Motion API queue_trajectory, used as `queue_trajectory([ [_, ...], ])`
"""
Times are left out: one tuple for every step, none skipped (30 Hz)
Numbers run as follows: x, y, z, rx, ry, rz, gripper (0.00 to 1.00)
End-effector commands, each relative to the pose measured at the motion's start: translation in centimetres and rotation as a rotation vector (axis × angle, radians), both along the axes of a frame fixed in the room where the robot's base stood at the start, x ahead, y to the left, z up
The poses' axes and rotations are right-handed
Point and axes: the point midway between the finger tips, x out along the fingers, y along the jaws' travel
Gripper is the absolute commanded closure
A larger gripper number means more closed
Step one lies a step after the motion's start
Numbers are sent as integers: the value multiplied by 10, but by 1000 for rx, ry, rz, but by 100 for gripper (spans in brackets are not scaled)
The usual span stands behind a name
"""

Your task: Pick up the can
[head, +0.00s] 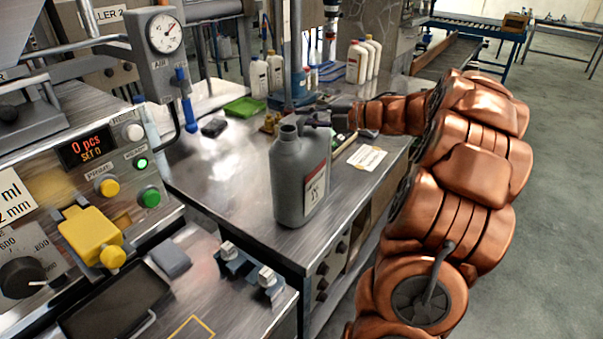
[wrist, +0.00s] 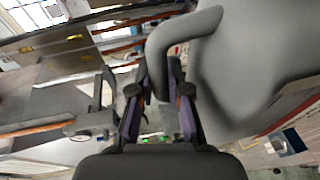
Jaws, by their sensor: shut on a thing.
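The can is a grey jug with an open round neck and a side handle. In the head view the can (head: 292,180) is upright at the near part of the steel table (head: 225,175); I cannot tell whether its base touches the top. My gripper (head: 318,118) reaches in from the right at the handle, beside the neck. In the wrist view my gripper (wrist: 163,85) has its two fingers on either side of the lower handle, shut on it. The can (wrist: 265,55) fills the upper right there. The fingertips are partly hidden behind the handle.
A filling machine panel (head: 105,165) with a gauge (head: 164,33) is at the left. A paper label (head: 367,157) lies right of the can. Open floor (head: 545,200) is at the right.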

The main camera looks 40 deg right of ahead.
Motion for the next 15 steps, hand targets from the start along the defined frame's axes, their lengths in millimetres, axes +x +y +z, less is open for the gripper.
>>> queue_trajectory([
  [0, 0, 0, 1, -1, 0, 100],
  [0, 0, 1, 1, -1, 0, 100],
  [0, 0, 1, 1, -1, 0, 100],
  [0, 0, 0, 1, -1, 0, 100],
  [0, 0, 0, 1, -1, 0, 100],
  [0, 0, 0, 1, -1, 0, 100],
  [0, 0, 0, 1, -1, 0, 100],
  [0, 0, 1, 1, -1, 0, 100],
  [0, 0, 1, 1, -1, 0, 100],
  [0, 0, 2, 1, -1, 0, 100],
  [0, 0, 3, 0, -1, -1, 100],
  [0, 0, 6, 0, -1, 0, 100],
  [0, 0, 8, -2, -1, 0, 100],
  [0, 0, 10, -3, -1, 1, 100],
  [0, 0, 13, -2, 0, 1, 100],
])
